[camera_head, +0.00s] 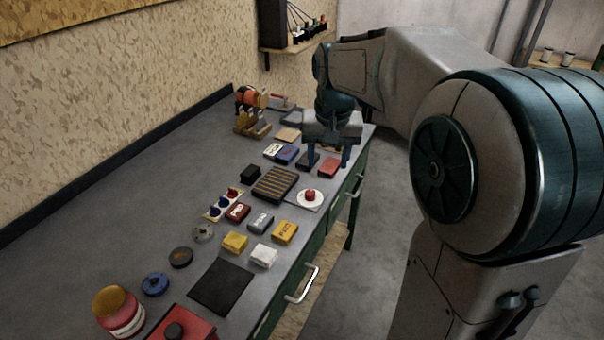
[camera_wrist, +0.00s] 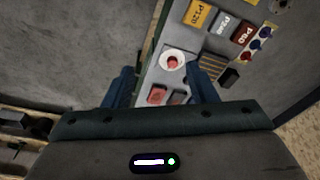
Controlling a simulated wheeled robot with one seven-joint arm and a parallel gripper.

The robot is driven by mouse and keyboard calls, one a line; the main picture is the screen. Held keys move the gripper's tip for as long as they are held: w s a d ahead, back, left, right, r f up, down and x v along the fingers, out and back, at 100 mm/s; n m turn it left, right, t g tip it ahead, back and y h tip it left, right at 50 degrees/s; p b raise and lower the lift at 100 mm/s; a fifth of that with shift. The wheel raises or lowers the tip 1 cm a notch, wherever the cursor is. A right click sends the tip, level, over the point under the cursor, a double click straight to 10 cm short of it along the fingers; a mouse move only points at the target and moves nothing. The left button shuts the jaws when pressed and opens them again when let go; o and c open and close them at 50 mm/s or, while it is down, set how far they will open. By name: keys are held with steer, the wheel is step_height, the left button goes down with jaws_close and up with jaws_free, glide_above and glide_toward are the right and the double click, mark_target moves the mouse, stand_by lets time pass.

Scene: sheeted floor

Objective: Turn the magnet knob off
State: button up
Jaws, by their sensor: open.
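A red knob (camera_head: 310,195) sits on a white round disc (camera_head: 302,202) on a grey plate near the bench's right edge. The knob also shows in the wrist view (camera_wrist: 173,64), between the fingertips in the picture but farther away. A red box with a black knob (camera_head: 174,330) is cut off at the bottom edge. No label tells which is the magnet knob. My gripper (camera_head: 325,161) is open and empty, pointing down above the blocks at the far part of the bench. It is beyond the red knob, apart from it.
A ribbed black and tan block (camera_head: 274,184) stands left of the red knob. Labelled sandpaper blocks, including a yellow one (camera_head: 285,232), lie nearer. A red block (camera_head: 330,167) lies below my gripper. Blue-red knobs (camera_head: 221,201) stand left. A black mat (camera_head: 221,286) lies in front.

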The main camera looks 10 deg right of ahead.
steer(key=w+f+m+g+b, duration=0.15)
steer(key=w+f, duration=0.35)
steer(key=w, duration=0.5)
steer(key=b, duration=0.1)
glide_toward(310, 192)
steer(key=shift+m, duration=0.45)
step_height(310, 192, down, 9)
steer(key=shift+w+f+p, duration=0.1)
steer(key=shift+p, duration=0.25)
steer(key=c, duration=1)
